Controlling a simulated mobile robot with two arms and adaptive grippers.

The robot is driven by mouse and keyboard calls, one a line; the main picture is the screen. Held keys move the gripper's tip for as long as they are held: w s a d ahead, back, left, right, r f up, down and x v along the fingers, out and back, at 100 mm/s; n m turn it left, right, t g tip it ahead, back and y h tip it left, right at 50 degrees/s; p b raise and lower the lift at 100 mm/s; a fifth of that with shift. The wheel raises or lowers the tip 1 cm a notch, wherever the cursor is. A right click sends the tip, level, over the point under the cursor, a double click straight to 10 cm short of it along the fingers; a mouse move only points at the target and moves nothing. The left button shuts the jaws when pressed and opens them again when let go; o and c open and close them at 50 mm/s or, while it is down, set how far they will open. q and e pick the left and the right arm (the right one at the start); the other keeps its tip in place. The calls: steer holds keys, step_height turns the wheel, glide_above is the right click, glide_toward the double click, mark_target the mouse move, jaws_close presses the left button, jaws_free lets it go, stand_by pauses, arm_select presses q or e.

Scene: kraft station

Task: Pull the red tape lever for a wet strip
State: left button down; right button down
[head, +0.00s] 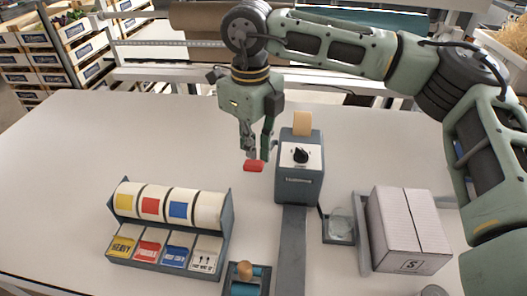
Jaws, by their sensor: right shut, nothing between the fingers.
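The tape machine (298,188) is a grey box with a black knob on a white face and a roll of tan tape (302,124) on top. Its red lever (253,166) sticks out to the left of the box. My right gripper (257,154) points down over the red lever, fingers shut with nothing between them. The fingertips are close to the lever; I cannot tell whether they touch it. My left gripper is not in view.
A sticker rack (171,231) stands at the left front. A small dish (340,226) and a white carton (407,228) are to the right of the machine. A roller pad with a wooden knob (245,271) is at the front. The left of the table (70,160) is clear.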

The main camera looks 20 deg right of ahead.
mark_target(253, 163)
steer(key=shift+f, duration=0.15)
steer(key=shift+f+b, duration=2)
steer(key=shift+f, duration=0.15)
steer(key=shift+f+b, duration=1.95)
steer(key=shift+f, duration=0.6)
steer(key=shift+r+p, duration=3.05)
steer(key=shift+r, duration=3)
